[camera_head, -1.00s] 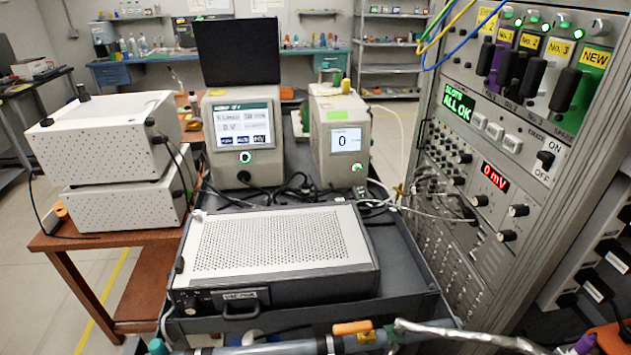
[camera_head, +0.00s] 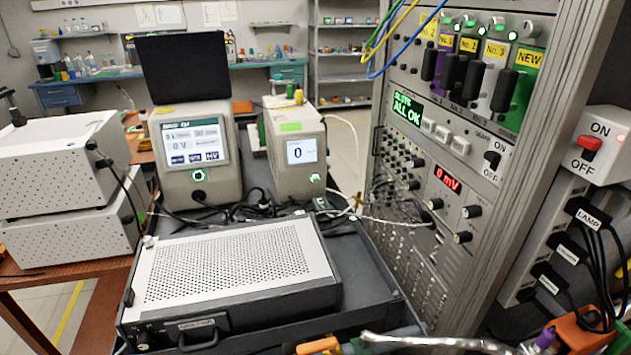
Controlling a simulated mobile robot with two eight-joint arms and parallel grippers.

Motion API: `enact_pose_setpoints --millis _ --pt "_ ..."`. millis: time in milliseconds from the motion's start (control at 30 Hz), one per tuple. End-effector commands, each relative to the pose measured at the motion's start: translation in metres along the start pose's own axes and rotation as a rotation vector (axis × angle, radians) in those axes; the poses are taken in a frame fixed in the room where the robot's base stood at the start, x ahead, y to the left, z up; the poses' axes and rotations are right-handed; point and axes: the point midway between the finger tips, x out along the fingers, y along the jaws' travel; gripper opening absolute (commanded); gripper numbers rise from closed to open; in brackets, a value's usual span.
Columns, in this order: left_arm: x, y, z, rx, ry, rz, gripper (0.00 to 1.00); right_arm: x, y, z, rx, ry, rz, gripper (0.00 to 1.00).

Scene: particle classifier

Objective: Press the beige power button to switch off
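No button that is itself clearly beige stands out. A beige device (camera_head: 196,153) stands at the back of the cart with a lit screen and a round green-lit button (camera_head: 198,176) below it. A second, narrower beige device (camera_head: 295,166) to its right has a screen reading 0 and a small green-lit button (camera_head: 314,178) at its lower right. A black ON/OFF switch (camera_head: 491,158) is on the rack, and a red ON/OFF switch (camera_head: 590,147) is on a box at the far right. Neither of my grippers shows.
A perforated flat unit (camera_head: 235,265) lies on the dark cart in front of the beige devices. Cables tangle behind it. The tall rack (camera_head: 440,195) bounds the right side, with white boxes (camera_head: 60,165) on a table at left.

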Motion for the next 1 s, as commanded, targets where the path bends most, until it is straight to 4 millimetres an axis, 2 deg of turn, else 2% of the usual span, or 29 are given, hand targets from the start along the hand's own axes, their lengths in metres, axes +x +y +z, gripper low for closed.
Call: enact_pose_setpoints --millis 33,67,433,1000 --pt "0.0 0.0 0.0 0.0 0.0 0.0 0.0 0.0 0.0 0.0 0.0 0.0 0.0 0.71" --pt "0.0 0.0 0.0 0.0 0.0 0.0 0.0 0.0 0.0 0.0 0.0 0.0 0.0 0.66" --pt "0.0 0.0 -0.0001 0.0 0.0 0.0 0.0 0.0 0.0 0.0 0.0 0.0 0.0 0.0" --pt "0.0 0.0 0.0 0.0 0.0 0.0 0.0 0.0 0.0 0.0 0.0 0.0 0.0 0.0"
